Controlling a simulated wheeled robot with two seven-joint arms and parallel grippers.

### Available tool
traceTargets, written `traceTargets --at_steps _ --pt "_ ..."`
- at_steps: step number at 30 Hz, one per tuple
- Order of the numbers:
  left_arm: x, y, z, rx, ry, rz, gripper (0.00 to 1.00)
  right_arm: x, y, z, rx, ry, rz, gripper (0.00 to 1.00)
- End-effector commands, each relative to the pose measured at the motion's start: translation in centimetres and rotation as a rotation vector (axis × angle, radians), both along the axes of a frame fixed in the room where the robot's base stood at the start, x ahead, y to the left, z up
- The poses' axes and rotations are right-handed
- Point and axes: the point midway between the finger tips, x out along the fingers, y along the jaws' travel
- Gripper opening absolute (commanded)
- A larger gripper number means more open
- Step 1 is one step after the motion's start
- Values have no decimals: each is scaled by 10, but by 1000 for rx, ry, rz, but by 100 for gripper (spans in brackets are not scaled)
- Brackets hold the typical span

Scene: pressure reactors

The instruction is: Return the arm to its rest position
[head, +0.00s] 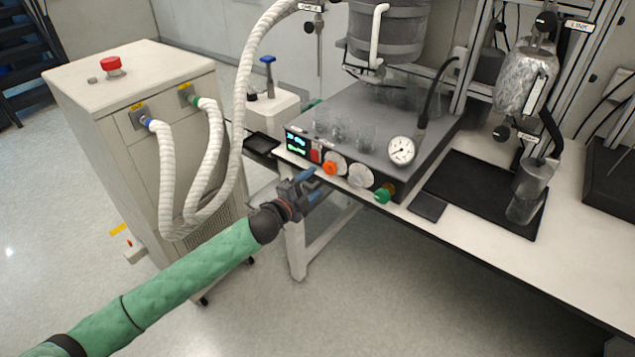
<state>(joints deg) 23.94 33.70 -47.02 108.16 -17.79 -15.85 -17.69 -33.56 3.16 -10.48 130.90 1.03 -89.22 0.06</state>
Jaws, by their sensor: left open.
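My left gripper (312,184) is at the end of my green-sleeved left arm (185,287), which reaches in from the lower left. The gripper is open, with nothing seen between its fingers. It is in front of the table's front edge, just below and left of the control panel (313,153) of the dark reactor base in this view. Whether a fingertip touches the panel or table edge cannot be told. My right gripper is not in view.
A white cabinet (80,130) with a red button and white corrugated hoses (167,180) stands left of the gripper. Glassware (340,130) and a gauge (402,150) sit on the reactor base. A black tray (475,205) lies to the right. The floor (370,290) in front is clear.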

Motion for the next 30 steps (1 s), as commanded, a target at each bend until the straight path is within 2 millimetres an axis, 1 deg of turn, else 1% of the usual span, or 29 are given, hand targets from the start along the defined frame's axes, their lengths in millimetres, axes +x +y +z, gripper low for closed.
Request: traceTargets --at_steps 5,18,20,23,27,29,30 --pt "-4 3 0 1 1 1 61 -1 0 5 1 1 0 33" --pt "-4 3 0 -7 6 0 61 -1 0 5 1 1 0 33" --pt "-2 5 -2 -13 23 16 61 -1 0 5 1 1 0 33" --pt "4 15 -10 -16 73 79 61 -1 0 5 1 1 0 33" --pt "11 37 -25 -30 197 227 61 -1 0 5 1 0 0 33" --pt "12 48 -26 -44 251 296 61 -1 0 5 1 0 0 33" --pt "12 56 -24 -54 282 343 61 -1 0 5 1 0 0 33"
